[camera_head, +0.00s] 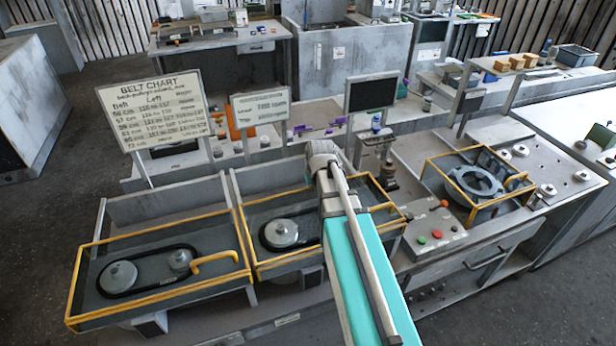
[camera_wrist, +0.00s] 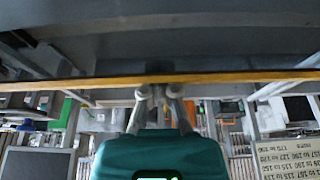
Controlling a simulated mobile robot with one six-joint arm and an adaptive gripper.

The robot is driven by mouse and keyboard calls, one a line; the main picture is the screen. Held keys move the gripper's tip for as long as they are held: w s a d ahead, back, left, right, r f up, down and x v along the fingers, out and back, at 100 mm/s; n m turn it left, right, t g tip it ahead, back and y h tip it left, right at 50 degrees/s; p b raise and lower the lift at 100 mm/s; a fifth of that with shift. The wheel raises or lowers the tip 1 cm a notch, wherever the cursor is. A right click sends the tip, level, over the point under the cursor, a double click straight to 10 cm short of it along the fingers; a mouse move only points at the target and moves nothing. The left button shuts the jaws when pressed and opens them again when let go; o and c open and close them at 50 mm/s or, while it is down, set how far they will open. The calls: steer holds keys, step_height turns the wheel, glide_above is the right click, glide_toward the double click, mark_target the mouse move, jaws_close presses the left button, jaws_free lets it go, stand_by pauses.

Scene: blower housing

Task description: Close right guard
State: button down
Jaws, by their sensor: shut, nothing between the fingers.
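The right guard (camera_head: 297,258) is a yellow-edged frame over the right belt bay, where a round pulley (camera_head: 280,233) and black belt show. My arm crosses in front and hides its right part, including any handle there. The frame looks low around the bay, but I cannot tell if it is fully closed. In the wrist view my gripper (camera_wrist: 160,92) is shut and empty, its tips close to a yellow edge (camera_wrist: 240,76) below a grey surface. I cannot tell if they touch. The gripper's tips are hidden in the camera_head view.
The left guard (camera_head: 160,297) has a yellow handle (camera_head: 215,260) and sits beside the right bay. A belt chart (camera_head: 155,110), a smaller sign (camera_head: 262,107) and a dark monitor (camera_head: 372,93) stand behind. A control panel with buttons (camera_head: 437,234) lies to the right.

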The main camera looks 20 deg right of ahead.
steer(key=shift+s+f, duration=0.1)
steer(key=shift+s, duration=0.65)
steer(key=shift+s, duration=0.1)
steer(key=w, duration=0.5)
steer(key=p+v, duration=0.9)
steer(key=v, duration=0.1)
steer(key=shift+s, duration=0.1)
stand_by(0.5)
